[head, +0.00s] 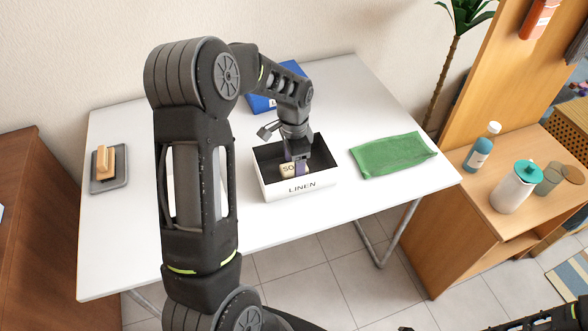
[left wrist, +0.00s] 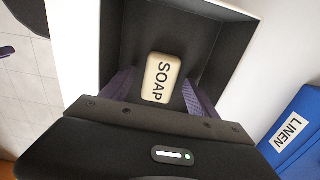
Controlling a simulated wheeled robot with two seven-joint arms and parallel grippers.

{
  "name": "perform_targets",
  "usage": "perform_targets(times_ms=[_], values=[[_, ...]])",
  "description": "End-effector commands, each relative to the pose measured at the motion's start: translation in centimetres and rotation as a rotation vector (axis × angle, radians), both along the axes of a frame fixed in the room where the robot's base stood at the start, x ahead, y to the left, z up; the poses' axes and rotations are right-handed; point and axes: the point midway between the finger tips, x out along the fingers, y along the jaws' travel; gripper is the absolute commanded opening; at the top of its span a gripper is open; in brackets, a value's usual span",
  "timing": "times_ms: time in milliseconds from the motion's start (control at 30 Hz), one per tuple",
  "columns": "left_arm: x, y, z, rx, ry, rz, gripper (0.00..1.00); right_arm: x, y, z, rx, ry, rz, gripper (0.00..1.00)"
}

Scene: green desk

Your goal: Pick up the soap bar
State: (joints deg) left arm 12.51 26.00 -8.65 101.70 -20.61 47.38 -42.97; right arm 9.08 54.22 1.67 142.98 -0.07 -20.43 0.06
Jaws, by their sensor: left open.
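The cream soap bar (head: 287,170), marked SOAP, is inside a white box (head: 290,191) labelled LINEN with a dark interior. In the left wrist view the soap bar (left wrist: 160,78) stands between the two purple fingers of my left gripper (left wrist: 157,90), with a gap showing on each side. In the head view my left gripper (head: 296,168) reaches down into the box and hides part of the soap. It is open and holds nothing.
The box walls surround my left gripper. A blue LINEN box (head: 262,103) is behind it, a green cloth (head: 393,155) lies to the right, and a grey tray with a wooden-looking brush (head: 104,162) is at the left. The white desk (head: 355,95) has free room around these.

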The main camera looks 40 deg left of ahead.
Motion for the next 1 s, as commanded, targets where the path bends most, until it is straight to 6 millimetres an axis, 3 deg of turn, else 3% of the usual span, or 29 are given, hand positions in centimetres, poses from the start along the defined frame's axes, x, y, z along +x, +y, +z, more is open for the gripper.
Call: perform_targets(times_ms=[333, 1000], values=[[0.01, 0.0, 0.03, 0.0, 0.0, 0.0, 0.69, 0.0, 0.0, 0.0, 0.0, 0.0, 0.0, 0.4], [0.01, 0.0, 0.04, 0.0, 0.0, 0.0, 0.14, 0.0, 0.0, 0.0, 0.0, 0.0, 0.0, 0.4]])
